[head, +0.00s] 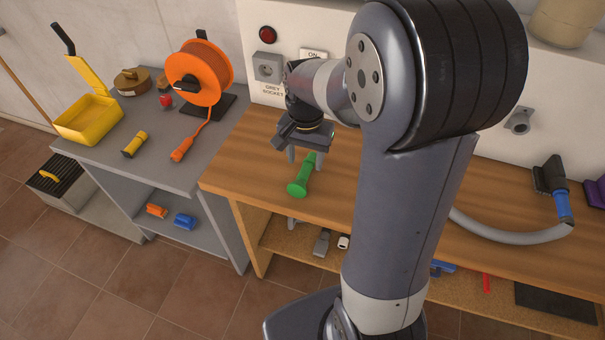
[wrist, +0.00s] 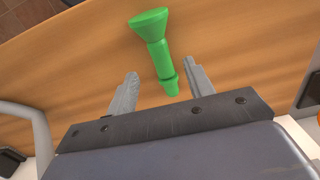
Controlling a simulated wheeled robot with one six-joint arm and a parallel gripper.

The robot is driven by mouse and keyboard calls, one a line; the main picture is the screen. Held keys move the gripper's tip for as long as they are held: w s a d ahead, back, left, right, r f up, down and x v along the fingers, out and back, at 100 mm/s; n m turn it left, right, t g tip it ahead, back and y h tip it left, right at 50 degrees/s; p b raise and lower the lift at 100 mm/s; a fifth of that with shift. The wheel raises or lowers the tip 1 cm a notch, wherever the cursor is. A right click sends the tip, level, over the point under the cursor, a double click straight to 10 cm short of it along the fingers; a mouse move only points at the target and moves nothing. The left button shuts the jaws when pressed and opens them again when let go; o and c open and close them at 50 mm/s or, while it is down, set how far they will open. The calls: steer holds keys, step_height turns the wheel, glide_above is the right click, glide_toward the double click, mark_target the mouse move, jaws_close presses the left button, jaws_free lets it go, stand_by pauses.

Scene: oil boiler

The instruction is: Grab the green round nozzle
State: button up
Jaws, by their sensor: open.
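The green round nozzle (head: 301,177) lies on the wooden bench top in the head view, with its wide round end toward the bench's front edge. In the wrist view the green nozzle (wrist: 159,55) has its wide end at the top, and its narrow end points down between the fingers. My gripper (head: 290,158) is over the bench at the nozzle's narrow end. In the wrist view my gripper (wrist: 160,76) is open, with one finger on each side of the narrow end and a visible gap. Nothing is held. The height of the fingers above the bench is hard to tell.
The wooden bench (head: 228,172) is clear left of the nozzle. A grey hose (head: 500,233) with a blue end lies to the right. A grey table (head: 100,150) at left holds an orange cable reel (head: 200,72) and a yellow tray (head: 88,118). A wall socket (head: 267,68) is behind.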

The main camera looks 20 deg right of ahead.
mark_target(304, 173)
steer(key=f, duration=0.4)
steer(key=shift+s+a+f, duration=0.2)
steer(key=shift+a+f, duration=0.05)
steer(key=shift+f, duration=0.1)
jaws_close()
steer(key=shift+r, duration=0.1)
